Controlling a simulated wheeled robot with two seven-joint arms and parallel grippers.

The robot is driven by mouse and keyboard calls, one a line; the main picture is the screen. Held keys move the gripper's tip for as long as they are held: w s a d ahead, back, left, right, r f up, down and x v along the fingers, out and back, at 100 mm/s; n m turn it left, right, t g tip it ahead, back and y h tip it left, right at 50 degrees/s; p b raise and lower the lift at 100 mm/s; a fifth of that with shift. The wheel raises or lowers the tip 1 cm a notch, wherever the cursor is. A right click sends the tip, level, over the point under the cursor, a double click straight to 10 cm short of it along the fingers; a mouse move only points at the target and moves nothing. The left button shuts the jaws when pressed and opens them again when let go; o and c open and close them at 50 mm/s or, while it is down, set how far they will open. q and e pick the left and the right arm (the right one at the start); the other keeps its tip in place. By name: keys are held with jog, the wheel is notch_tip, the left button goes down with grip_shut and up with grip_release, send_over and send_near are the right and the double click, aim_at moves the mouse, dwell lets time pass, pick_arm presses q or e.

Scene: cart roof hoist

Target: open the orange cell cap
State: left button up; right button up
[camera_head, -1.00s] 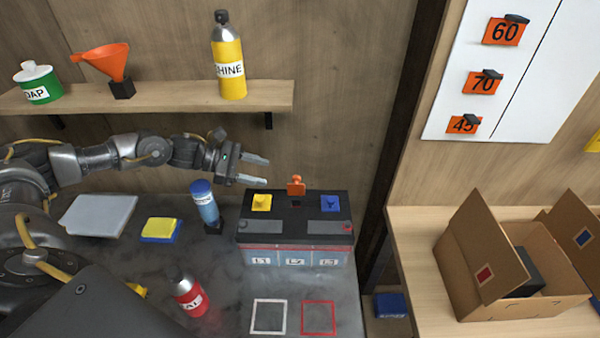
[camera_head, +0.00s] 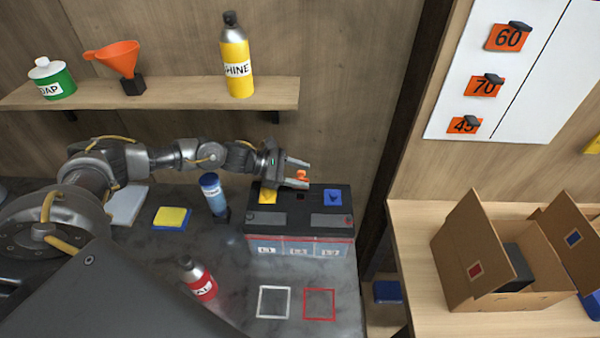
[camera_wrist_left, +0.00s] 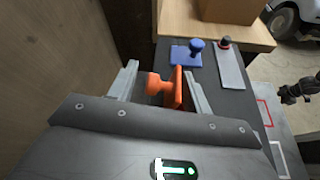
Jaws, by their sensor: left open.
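The orange cell cap (camera_head: 301,175) stands upright at the back of the black battery (camera_head: 265,216), with a dark cell opening (camera_head: 300,196) in front of it. In the left wrist view, the orange cap (camera_wrist_left: 178,87) shows as an upright plate with a round knob. My left gripper (camera_head: 306,174) is open, with its fingers on either side of the cap. In the left wrist view, my left gripper (camera_wrist_left: 163,88) shows gaps beside the cap; I cannot tell whether either finger touches it. My right gripper is not recognisable in either view.
The yellow cap (camera_head: 267,195) and blue cap (camera_head: 333,198) lie flat on either side. A blue bottle (camera_head: 213,192) stands left of the battery. The shelf (camera_head: 190,94) is above my left arm. A white square and a red square lie bare in front.

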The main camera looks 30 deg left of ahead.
pick_arm(q)
jog(key=c, duration=0.8)
jog(key=shift+c, duration=0.2)
jog(key=shift+w+a+f+n+b, duration=0.15)
jog(key=shift+n+b, duration=0.15)
jog(key=shift+b, duration=0.5)
jog(key=w+n+g+b, duration=0.1)
jog(key=b, duration=0.3)
jog(key=f+n+g+b, duration=0.1)
jog(key=b, duration=0.3)
jog(key=shift+w+a+n+h, duration=0.35)
jog(key=shift+n+h, duration=0.05)
jog(key=shift+w+a+r+n+b, duration=0.15)
jog(key=shift+n+b, duration=0.25)
jog(key=shift+b, duration=0.4)
jog(key=shift+g+h, duration=0.3)
